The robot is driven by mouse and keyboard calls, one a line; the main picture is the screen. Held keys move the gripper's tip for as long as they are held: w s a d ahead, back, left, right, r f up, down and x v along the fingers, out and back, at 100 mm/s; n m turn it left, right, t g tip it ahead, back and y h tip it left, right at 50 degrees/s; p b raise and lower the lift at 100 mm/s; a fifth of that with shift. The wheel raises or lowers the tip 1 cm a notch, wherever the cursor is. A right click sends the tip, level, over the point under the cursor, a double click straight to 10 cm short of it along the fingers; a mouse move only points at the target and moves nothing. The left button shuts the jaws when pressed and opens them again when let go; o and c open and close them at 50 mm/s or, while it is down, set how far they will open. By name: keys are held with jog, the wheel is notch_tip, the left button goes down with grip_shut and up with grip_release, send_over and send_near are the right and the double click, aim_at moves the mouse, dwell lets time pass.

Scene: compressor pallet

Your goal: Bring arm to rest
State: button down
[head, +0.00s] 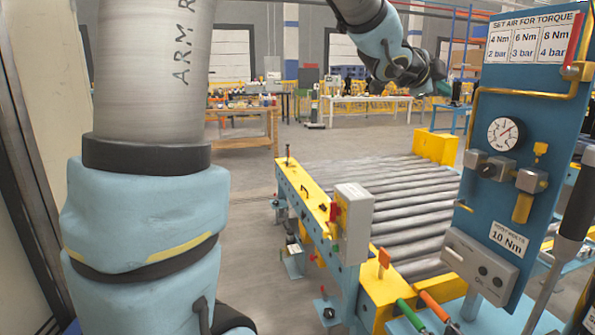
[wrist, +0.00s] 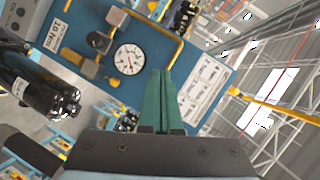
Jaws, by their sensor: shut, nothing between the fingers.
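My gripper (head: 443,88) is at the upper right of the head view, raised in the air to the left of the blue air panel's upper part. In the wrist view my gripper (wrist: 160,74) shows as two green fingers closed together with nothing between them. My arm's grey and light blue links fill the left of the head view, and another part comes in from the top. The blue panel (wrist: 90,17) with its round gauge (wrist: 129,59) and white torque chart lies beyond the fingers in the wrist view.
A roller conveyor (head: 415,205) with a yellow and blue frame runs below. A grey switch box (head: 353,222) stands on its near side. The blue panel (head: 484,185) with gauge and yellow pipe stands at right. A wooden bench (head: 240,142) is behind. The floor between looks clear.

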jog(key=w+a+f+n+y, duration=0.1)
jog(key=a+f+n+y, duration=0.4)
jog(key=a+f+n, duration=0.5)
jog(key=w+a+f+n+y, duration=0.1)
jog(key=a+f+n+y, duration=0.25)
jog(key=a+f, duration=0.8)
jog(key=s+a+f+n+g+y, duration=0.1)
jog(key=s+a+f+n+g, duration=0.2)
jog(key=s+a, duration=0.4)
jog(key=s+a+f+n+g+y, duration=0.2)
jog(key=s+a+f+n+g, duration=0.2)
jog(key=s+a+n, duration=0.3)
jog(key=s+a+f, duration=0.1)
jog(key=a, duration=0.2)
jog(key=shift+s+a+f, duration=0.15)
jog(key=shift+s+a, duration=0.15)
jog(key=shift+a, duration=0.1)
jog(key=c, duration=1.6)
grip_release()
jog(key=shift+y, duration=0.25)
